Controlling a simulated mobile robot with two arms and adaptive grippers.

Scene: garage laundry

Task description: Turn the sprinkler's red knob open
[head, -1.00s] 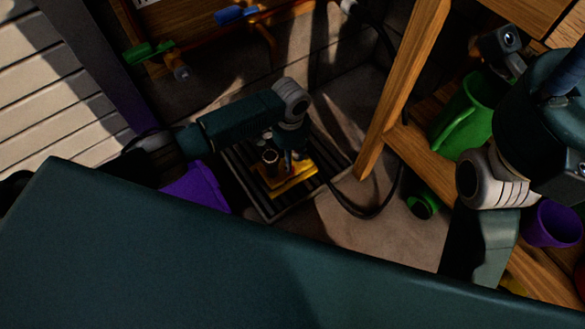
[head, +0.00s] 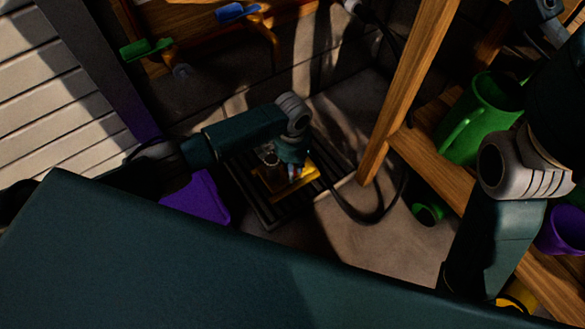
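The yellow sprinkler (head: 268,186) sits on a dark slatted floor grate (head: 262,208) near the middle of the head view. My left arm reaches in from the left and bends down over it. My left gripper (head: 292,166) is at the sprinkler's upper right part, with a small pale blue piece showing by it. The wrist hides its fingers, so I cannot tell if they are open or shut. I cannot make out the red knob. My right arm is at the right edge, and its gripper does not show clearly in the frame.
A wooden shelf (head: 435,165) with a green watering can (head: 480,115) stands at the right. A purple container (head: 200,200) is left of the grate. A black hose (head: 365,215) curves beside it. Pipes with a green valve handle (head: 146,49) and a blue one (head: 238,11) run along the back.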

